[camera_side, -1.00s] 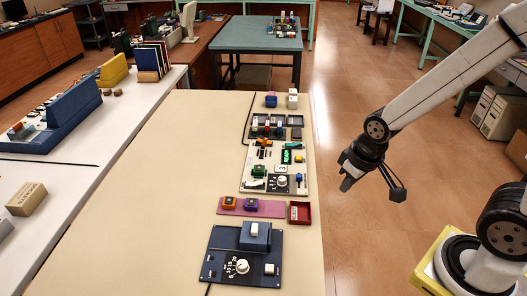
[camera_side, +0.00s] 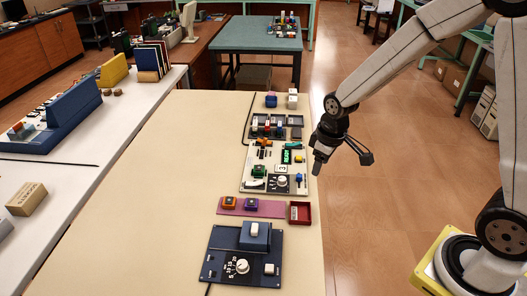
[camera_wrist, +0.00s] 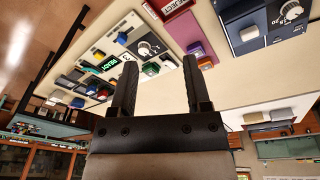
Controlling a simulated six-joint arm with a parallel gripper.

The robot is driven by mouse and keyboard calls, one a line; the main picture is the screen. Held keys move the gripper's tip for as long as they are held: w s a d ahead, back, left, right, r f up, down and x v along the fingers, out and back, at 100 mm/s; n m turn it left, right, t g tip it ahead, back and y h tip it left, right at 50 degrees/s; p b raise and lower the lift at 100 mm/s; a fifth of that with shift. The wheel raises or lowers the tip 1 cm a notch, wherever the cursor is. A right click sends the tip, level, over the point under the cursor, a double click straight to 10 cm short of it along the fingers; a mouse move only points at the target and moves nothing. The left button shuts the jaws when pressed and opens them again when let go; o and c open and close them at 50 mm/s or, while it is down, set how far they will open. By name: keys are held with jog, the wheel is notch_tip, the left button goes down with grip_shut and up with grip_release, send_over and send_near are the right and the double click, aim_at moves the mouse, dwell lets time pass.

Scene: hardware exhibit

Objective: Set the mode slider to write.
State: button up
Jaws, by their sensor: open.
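A pale panel (camera_side: 249,180) lies near the right edge of the cream table. It carries a green lit display reading READY (camera_wrist: 108,62), a dial (camera_side: 281,181), blue and yellow parts and a dark slotted piece (camera_side: 264,143). I cannot tell which part is the mode slider, and the word write is not readable. My gripper (camera_side: 317,168) is in the air beside the panel's right edge. In the wrist view the two fingers of my gripper (camera_wrist: 159,64) are apart with nothing between them, and the left finger covers part of the panel.
A blue panel (camera_side: 215,258) with a dial and switches lies nearer. A pink mat (camera_side: 271,208) holds an orange and a purple block, beside a red tray (camera_side: 300,221). Grey bins (camera_side: 295,121) with blocks lie behind the pale panel. The table's left half (camera_side: 150,220) is bare.

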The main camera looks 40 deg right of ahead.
jog(key=w+d+f+n, duration=0.3)
jog(key=w+f, duration=0.1)
jog(key=w, duration=0.3)
jog(key=n+g, duration=0.2)
jog(key=n, duration=0.1)
send_over(299, 175)
jog(key=shift+s+f, duration=0.1)
jog(key=shift+f, duration=2.9)
jog(key=shift+f, duration=0.15)
jog(key=shift+f, duration=3.75)
grip_shut()
